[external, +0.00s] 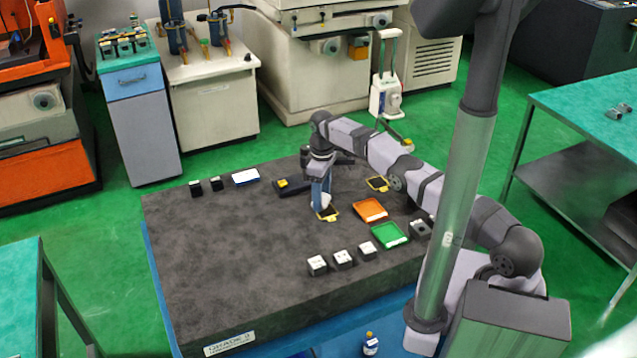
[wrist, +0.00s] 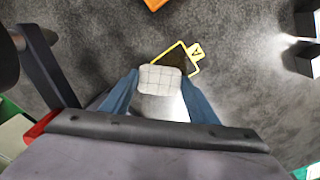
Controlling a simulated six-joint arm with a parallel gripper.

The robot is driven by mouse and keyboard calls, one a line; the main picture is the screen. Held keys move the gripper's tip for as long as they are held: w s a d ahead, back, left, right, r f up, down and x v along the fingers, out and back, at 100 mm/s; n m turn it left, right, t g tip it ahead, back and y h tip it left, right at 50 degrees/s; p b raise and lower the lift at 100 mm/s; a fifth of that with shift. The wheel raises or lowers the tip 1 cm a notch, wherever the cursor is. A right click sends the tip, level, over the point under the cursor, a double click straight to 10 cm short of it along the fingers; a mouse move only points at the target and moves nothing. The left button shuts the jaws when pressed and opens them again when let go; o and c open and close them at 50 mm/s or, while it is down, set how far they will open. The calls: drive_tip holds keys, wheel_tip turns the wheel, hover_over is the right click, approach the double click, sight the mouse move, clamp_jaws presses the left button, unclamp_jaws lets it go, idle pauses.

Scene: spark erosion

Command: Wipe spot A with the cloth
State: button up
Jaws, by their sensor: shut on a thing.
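My gripper (external: 322,197) points down over the dark stone table, its blue fingers shut on a white cloth (external: 324,202). In the wrist view the cloth (wrist: 160,80) is a pale pad with a grid pattern, between the fingers (wrist: 160,100). Spot A (external: 329,215) is a dark patch in a yellow frame below the cloth. In the wrist view spot A (wrist: 178,59) shows its tag with a letter A, and the cloth covers its near corner. I cannot tell whether the cloth touches the surface.
A second yellow-framed dark spot (external: 378,184) lies behind and to the right. An orange tray (external: 370,210) and a green tray (external: 390,235) are right of my gripper. Several black-and-white blocks (external: 343,260) stand along the front. The table's left part (external: 220,250) is clear.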

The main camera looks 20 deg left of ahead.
sight(332, 218)
drive_tip(key=shift+s+f+b, duration=0.1)
drive_tip(key=shift+f+b, duration=0.1)
drive_tip(key=shift+b, duration=0.25)
drive_tip(key=shift+s+d+b, duration=0.75)
drive_tip(key=shift+d+b, duration=0.1)
drive_tip(key=shift+b, duration=0.35)
drive_tip(key=shift+s+d+r, duration=0.1)
drive_tip(key=shift+s+d, duration=0.2)
drive_tip(key=shift+s, duration=0.05)
drive_tip(key=shift+s+d+b, duration=0.6)
drive_tip(key=shift+b, duration=0.3)
drive_tip(key=shift+s+d+f+b, duration=0.2)
drive_tip(key=shift+s+d+b, duration=0.1)
drive_tip(key=shift+s+d, duration=0.3)
drive_tip(key=shift+r+p, duration=0.15)
drive_tip(key=shift+p, duration=0.3)
